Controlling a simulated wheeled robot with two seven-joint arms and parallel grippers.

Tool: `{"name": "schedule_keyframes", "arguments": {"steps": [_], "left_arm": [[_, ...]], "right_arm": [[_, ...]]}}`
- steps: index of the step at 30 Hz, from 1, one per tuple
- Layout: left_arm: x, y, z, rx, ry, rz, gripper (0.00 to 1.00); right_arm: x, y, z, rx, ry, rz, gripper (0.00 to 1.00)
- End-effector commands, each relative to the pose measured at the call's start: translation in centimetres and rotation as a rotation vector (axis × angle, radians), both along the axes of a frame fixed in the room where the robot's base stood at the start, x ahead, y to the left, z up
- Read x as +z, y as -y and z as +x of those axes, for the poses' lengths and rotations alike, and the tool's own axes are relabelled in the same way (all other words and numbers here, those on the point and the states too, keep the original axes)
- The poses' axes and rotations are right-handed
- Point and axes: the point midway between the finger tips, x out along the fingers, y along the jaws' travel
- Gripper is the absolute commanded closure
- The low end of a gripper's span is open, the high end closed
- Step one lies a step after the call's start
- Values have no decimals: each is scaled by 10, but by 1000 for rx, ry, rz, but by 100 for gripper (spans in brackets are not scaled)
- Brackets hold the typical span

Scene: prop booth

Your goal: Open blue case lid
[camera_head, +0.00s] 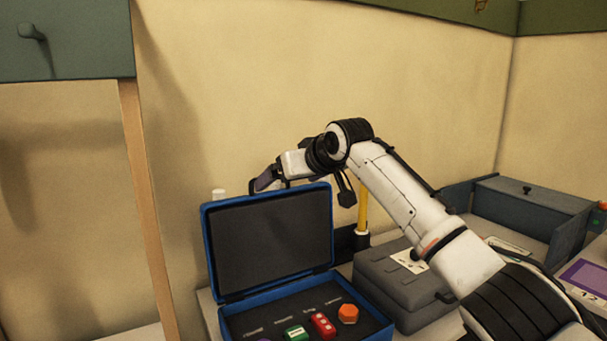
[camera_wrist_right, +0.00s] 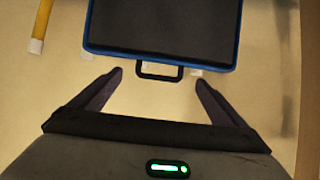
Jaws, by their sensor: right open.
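The blue case (camera_head: 240,324) stands on the table at the bottom of the head view. Its lid (camera_head: 268,240) is raised close to upright, with the dark inner panel showing. My right gripper (camera_head: 267,180) is at the lid's top edge. In the right wrist view, the lid (camera_wrist_right: 165,25) is at the top, and its black handle (camera_wrist_right: 160,74) lies between my spread fingers (camera_wrist_right: 160,82). There is a gap on both sides of the handle. The fingers are open and hold nothing. My left gripper is not in view.
In the case lie a green block (camera_head: 296,333), a red block (camera_head: 322,325) and an orange hexagonal piece (camera_head: 348,313). A grey box (camera_head: 405,285) stands close on the right. A yellow post (camera_head: 362,212) rises behind it. The wall is behind the lid.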

Motion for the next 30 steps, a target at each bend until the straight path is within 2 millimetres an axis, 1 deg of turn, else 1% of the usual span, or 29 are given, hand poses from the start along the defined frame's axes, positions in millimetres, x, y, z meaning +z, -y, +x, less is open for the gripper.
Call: {"name": "schedule_keyframes", "arguments": {"steps": [1, 6, 12, 15, 19, 27, 29, 30], "left_arm": [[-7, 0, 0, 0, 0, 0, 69], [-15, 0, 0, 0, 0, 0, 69], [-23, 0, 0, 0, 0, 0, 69], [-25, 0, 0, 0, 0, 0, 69], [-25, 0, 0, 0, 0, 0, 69], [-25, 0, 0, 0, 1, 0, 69], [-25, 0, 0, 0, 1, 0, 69], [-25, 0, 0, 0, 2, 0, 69]], "right_arm": [[0, 4, -5, -2, 5, -1, 5], [16, 15, -25, -2, 7, -1, 5], [34, 26, -49, -3, 8, 0, 5], [40, 30, -57, -4, 8, 0, 5], [44, 33, -62, -4, 7, 0, 5], [45, 33, -63, -4, 7, 0, 5], [45, 33, -63, -4, 7, 0, 15], [44, 33, -63, -4, 6, -1, 22]]}}
